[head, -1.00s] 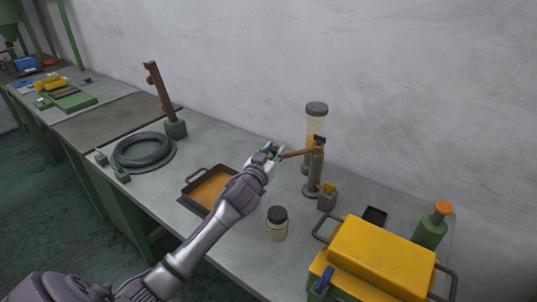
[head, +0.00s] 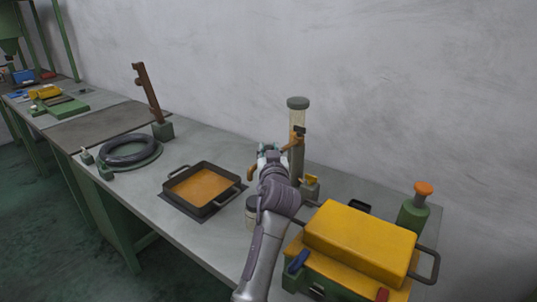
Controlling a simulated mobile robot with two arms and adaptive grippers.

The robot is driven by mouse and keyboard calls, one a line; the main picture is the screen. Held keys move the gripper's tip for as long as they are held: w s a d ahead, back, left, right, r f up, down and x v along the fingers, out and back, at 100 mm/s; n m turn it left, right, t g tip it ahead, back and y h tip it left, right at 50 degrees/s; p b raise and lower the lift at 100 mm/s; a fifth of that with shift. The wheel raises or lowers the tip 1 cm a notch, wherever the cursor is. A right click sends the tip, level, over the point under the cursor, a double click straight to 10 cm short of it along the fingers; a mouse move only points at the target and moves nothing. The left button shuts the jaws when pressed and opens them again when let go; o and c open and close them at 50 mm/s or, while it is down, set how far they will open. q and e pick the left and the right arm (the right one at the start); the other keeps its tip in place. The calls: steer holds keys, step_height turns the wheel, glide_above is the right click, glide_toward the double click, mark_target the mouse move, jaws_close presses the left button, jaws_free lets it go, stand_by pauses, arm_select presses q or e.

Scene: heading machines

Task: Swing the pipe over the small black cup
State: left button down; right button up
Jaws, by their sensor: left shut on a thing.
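The orange-brown pipe (head: 297,138) is mounted on a grey post beside a clear cylinder with a grey cap (head: 298,103). A bent orange-brown end of it shows just left of my gripper (head: 251,173). My left gripper (head: 268,150) is shut on the pipe, left of the post; its fingers are partly hidden by my wrist. A small black object (head: 360,207), perhaps the small black cup, lies on the bench behind the yellow box, partly hidden. The pipe is left of it and apart from it. My right gripper is not in view.
A yellow-lidded box (head: 360,238) with handles stands at the front right, a green bottle (head: 412,214) behind it. A jar (head: 250,213) is partly behind my arm. A black tray (head: 178,197) with orange contents and a dark ring (head: 128,150) lie to the left.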

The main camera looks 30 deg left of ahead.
arm_select(q)
steer(key=c, duration=0.9)
jaws_free()
step_height(320, 180, up, 10)
steer(key=shift+r, duration=0.1)
